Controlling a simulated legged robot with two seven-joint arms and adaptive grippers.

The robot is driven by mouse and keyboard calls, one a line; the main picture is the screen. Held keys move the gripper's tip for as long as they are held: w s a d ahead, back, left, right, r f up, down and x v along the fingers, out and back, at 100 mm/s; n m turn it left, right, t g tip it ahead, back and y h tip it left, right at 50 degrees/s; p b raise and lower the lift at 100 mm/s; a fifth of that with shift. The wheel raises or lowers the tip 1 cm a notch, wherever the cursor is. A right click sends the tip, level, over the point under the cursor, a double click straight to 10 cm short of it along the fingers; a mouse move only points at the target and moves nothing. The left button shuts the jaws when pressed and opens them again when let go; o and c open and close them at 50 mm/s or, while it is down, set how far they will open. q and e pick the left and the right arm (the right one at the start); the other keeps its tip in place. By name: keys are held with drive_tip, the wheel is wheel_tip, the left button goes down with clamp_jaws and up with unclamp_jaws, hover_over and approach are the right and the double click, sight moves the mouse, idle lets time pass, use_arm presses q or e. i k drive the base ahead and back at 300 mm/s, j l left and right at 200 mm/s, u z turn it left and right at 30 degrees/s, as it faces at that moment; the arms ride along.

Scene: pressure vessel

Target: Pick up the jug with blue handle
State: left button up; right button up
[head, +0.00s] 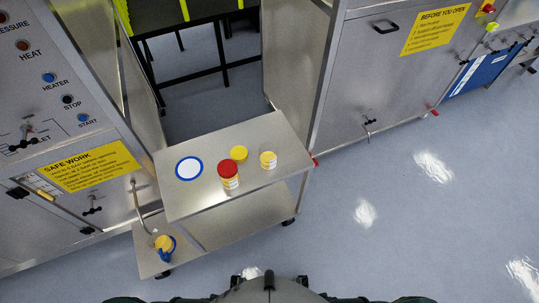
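The jug (164,243) with a blue handle is in the lower left of the head view. It has a yellow-orange top and stands at the left end of the lower shelf (150,264) of a steel cart. The blue handle (167,254) shows on its near side. A bent metal pipe (139,204) comes down just above and left of the jug. Neither of my grippers is in view.
The cart top (220,144) holds a blue-rimmed white disc (189,168), a red-lidded jar (228,175), a yellow lid (239,153) and a small yellow-and-white jar (268,160). Steel cabinets flank the cart. Floor (400,215) to the right is clear.

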sight(159, 241)
drive_tip(key=u, duration=1.85)
